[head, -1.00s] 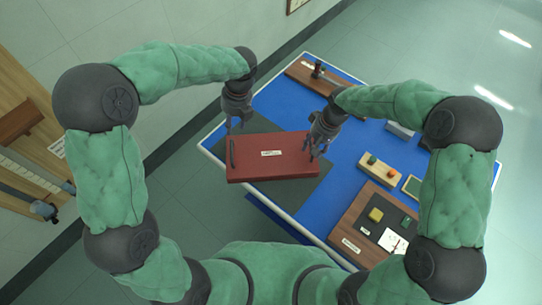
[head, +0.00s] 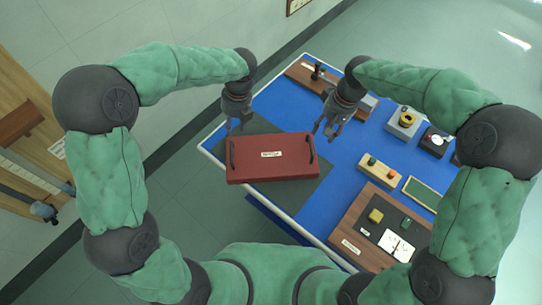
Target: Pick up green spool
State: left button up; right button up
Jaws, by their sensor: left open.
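A second dark green piece (head: 407,224) lies on the board at the front right. My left gripper (head: 236,128) is open and empty above the left edge of the table, behind the red case. My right gripper (head: 327,134) has its fingers apart, empty, over the case's back right corner, left of the wooden block.
A red case (head: 272,160) with two dark handles lies on a dark mat (head: 313,188). A grey box with a yellow ring (head: 407,118), a dark gauge (head: 434,140), a green panel (head: 421,194) and a wooden board (head: 353,226) crowd the right. Blue table (head: 345,160) is bare between case and block.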

aim_at(373, 160)
jog(key=k, duration=1)
